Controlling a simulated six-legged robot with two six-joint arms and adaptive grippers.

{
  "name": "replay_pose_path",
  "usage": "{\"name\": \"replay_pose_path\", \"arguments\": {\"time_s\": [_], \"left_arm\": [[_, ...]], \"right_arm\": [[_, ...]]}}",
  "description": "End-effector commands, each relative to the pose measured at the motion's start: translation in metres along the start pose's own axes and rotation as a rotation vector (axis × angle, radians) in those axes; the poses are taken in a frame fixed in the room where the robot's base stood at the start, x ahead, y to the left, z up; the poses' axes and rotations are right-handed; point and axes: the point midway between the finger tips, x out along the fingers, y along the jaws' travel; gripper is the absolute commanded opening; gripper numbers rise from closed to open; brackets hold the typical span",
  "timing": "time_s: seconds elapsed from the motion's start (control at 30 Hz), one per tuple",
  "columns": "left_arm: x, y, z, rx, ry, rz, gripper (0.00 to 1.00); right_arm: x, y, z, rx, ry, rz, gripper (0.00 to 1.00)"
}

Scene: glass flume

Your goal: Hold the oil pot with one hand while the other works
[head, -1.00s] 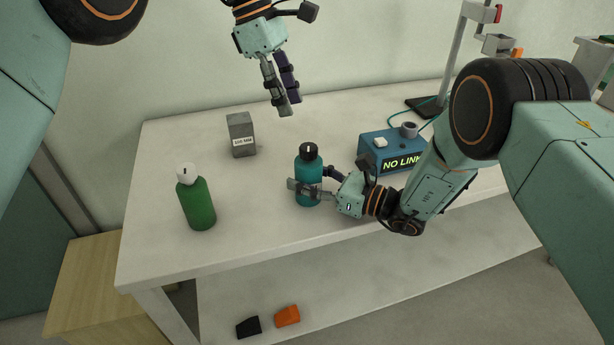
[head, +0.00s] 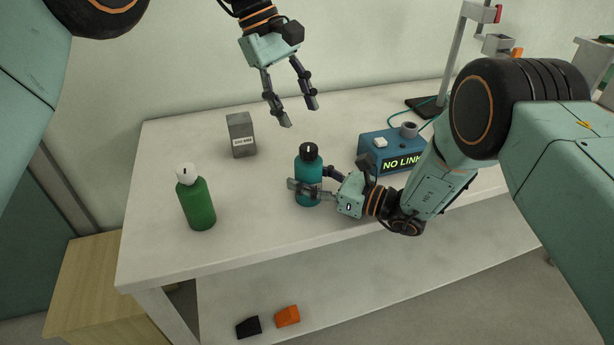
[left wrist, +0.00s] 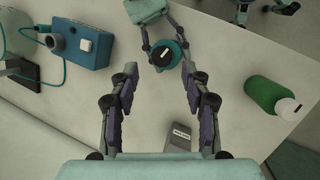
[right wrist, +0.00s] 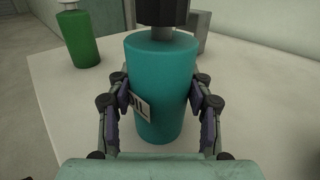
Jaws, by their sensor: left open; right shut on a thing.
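The oil pot is a teal bottle (head: 309,171) with a black cap (head: 308,152), upright on the table. My right gripper (head: 309,191) is shut around its lower body. In the right wrist view the teal body (right wrist: 163,85) sits between the two fingers, and a partly hidden white label ending in "IL" shows. My left gripper (head: 299,116) is open and empty, above and behind the bottle. In the left wrist view the black cap (left wrist: 163,55) shows from above, beyond the open fingertips.
A green bottle (head: 198,205) with a white cap stands at the left of the table (head: 260,225). A grey labelled block (head: 241,136) stands behind. A blue box (head: 385,155) reading "NO LINK" and a stand (head: 450,60) are at the right. The table between the green and teal bottles is clear.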

Motion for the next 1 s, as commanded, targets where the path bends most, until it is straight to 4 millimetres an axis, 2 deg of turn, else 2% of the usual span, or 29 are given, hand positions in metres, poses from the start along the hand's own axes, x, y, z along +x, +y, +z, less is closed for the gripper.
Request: {"name": "replay_pose_path", "arguments": {"time_s": [1.0], "left_arm": [[0.023, 0.004, 0.004, 1.636, 0.026, 0.063, 0.47]], "right_arm": [[0.000, 0.000, 0.000, 0.000, 0.001, 0.000, 0.14]]}}
